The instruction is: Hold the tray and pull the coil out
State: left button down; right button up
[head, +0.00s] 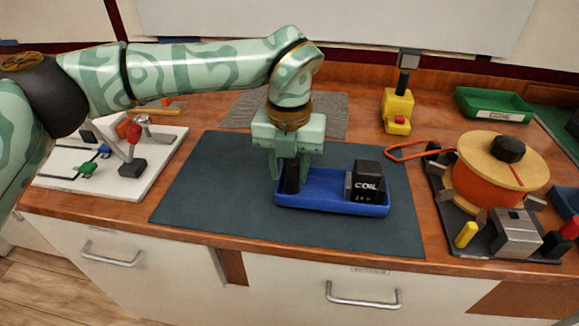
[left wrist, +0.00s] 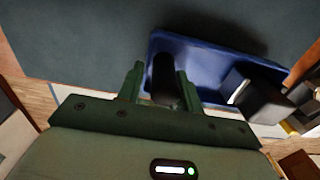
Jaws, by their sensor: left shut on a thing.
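The blue tray (head: 325,202) lies on the dark mat. The coil (head: 367,184), a black block marked "COIL 24 V", sits upright in the tray's right part. A black post (head: 291,178) stands at the tray's left end. My left gripper (head: 288,174) points down from above and is shut on this post. In the left wrist view the post (left wrist: 163,78) is between my left gripper's fingers (left wrist: 160,82), with the tray (left wrist: 205,52) around it and the coil (left wrist: 258,97) to the right. My right gripper is not in view.
The dark mat (head: 205,195) is clear left of the tray. A white board (head: 60,165) with switches lies at the left. An orange-and-wood spool (head: 490,178) on a black base stands at the right. A yellow device (head: 397,108) and a green bin (head: 494,103) are behind.

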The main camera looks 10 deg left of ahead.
pick_arm(q)
jog(key=shift+w+a+f+b, duration=0.15)
jog(key=shift+w+f+b, duration=0.35)
jog(key=shift+w+f, duration=0.5)
jog(key=shift+r, duration=0.1)
jog(key=shift+p, duration=0.35)
jog(key=shift+f, duration=0.2)
dwell(1.1)
